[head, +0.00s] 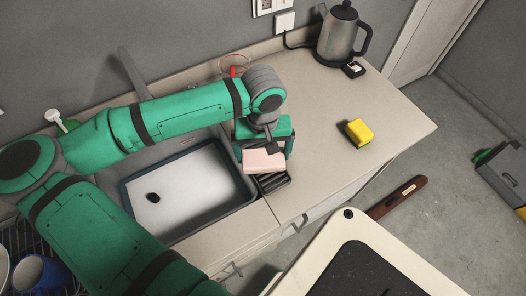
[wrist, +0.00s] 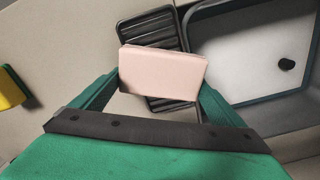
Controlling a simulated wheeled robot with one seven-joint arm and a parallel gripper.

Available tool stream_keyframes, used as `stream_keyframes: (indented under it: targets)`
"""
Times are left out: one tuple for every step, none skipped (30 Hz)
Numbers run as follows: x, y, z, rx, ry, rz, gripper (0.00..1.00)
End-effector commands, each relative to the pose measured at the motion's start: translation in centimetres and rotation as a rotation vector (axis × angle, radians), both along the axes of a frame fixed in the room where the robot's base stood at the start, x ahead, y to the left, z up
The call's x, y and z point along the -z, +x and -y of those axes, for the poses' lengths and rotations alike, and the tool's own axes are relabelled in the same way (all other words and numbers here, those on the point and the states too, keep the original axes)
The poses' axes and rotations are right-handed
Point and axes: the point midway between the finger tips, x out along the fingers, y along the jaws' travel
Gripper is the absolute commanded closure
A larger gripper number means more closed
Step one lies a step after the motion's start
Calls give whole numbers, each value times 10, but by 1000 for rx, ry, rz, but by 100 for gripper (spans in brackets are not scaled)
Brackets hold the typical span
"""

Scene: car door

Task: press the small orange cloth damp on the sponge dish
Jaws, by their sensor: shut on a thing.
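A pale pinkish-orange folded cloth (head: 264,161), a flat rectangular pad, is held between the fingers of my gripper (head: 264,150). In the wrist view my gripper (wrist: 162,78) has one finger at each short end of the cloth (wrist: 162,70). The black ribbed sponge dish (head: 274,183) lies on the counter beside the sink. The cloth is over the dish and hides its middle; the dish's far part shows in the wrist view (wrist: 150,28). I cannot tell whether the cloth touches the dish.
The sink with a white basin (head: 185,200) is left of the dish. A yellow and green sponge (head: 360,132) lies on the counter to the right. A kettle (head: 342,35) stands at the back. The counter between dish and sponge is clear.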

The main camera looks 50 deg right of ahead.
Motion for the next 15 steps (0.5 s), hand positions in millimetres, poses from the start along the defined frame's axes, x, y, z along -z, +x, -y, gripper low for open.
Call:
stream_keyframes:
  targets:
    - [2,-1,-2,0,6,-3,25]
    - [2,-1,-2,-1,6,-3,25]
    - [1,-1,-2,-1,6,-3,25]
    - [1,-1,-2,-1,6,-2,25]
    - [0,0,-2,-1,6,-2,25]
    - [-2,0,-2,-1,6,-2,25]
    - [-4,0,-2,-1,5,-2,25]
    - [-6,0,-2,-1,4,-2,25]
    - [-9,0,-1,-1,4,-2,25]
    - [-11,0,-1,-1,4,0,25]
    - [-13,0,-1,-1,4,0,25]
    - [-16,0,-1,-1,4,1,25]
    - [-18,0,-1,-1,4,1,25]
    - [-21,0,-1,-1,3,0,25]
    - [-23,0,-1,-1,3,0,25]
